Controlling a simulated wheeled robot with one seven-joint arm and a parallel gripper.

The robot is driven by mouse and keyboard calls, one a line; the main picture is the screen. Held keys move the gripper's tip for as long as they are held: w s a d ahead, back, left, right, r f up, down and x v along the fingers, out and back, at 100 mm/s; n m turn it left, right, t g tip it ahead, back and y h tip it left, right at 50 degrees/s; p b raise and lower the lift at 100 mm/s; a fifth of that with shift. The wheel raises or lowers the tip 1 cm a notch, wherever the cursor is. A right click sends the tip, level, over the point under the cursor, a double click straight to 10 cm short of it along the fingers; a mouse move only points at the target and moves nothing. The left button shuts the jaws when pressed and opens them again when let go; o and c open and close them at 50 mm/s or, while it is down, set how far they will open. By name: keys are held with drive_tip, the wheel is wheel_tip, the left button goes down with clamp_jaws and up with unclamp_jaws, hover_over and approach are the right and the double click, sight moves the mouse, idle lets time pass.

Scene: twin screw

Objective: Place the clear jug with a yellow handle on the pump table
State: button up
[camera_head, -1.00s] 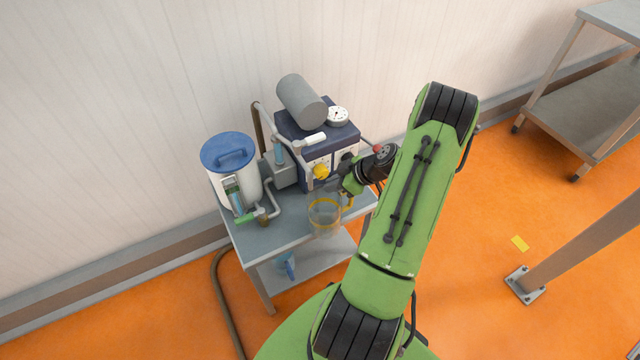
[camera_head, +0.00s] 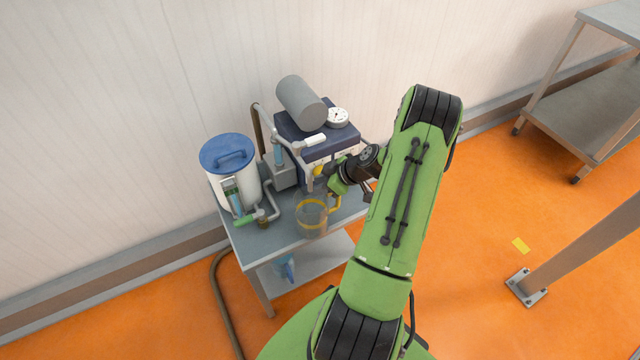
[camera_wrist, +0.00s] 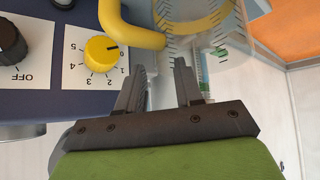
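The clear jug with a yellow handle (camera_head: 311,216) appears to stand upright on the pump table (camera_head: 270,240), near its front edge. Its yellow handle (camera_wrist: 133,30) shows at the top of the wrist view, just beyond my fingertips, with the clear graduated wall to its right. My gripper (camera_wrist: 160,70) is open, with a gap between its two fingers and nothing seen clasped there. In the head view my wrist is behind and to the right of the jug, and the fingertips are hard to make out.
A dark blue pump unit (camera_head: 318,140) stands close behind the jug; its yellow dial (camera_wrist: 102,53) is near my fingers. A white canister with a blue lid (camera_head: 228,155) and pipes occupy the table's left. A blue item (camera_head: 285,267) sits on the lower shelf.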

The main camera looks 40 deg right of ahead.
drive_tip(key=p+v, duration=0.2)
drive_tip(key=v, duration=1)
drive_tip(key=w+a+r+g+h, duration=0.2)
drive_tip(key=w+a+r+g, duration=0.15)
drive_tip(key=a+r, duration=1.3)
drive_tip(key=s+a+r+m, duration=0.2)
drive_tip(key=s+a+r, duration=0.1)
drive_tip(key=s+a, duration=0.3)
drive_tip(key=s+a+r+m+t+h, duration=0.1)
drive_tip(key=s+a+r+m, duration=0.1)
drive_tip(key=s+a, duration=0.5)
drive_tip(key=shift+s+r+m, duration=0.35)
drive_tip(key=shift+s+m, duration=0.15)
drive_tip(key=shift+m, duration=0.2)
wheel_tip(320, 180, up, 9)
drive_tip(key=p, duration=0.8)
drive_tip(key=shift+f+p, duration=0.2)
drive_tip(key=shift+p, duration=0.2)
drive_tip(key=shift+a, duration=0.1)
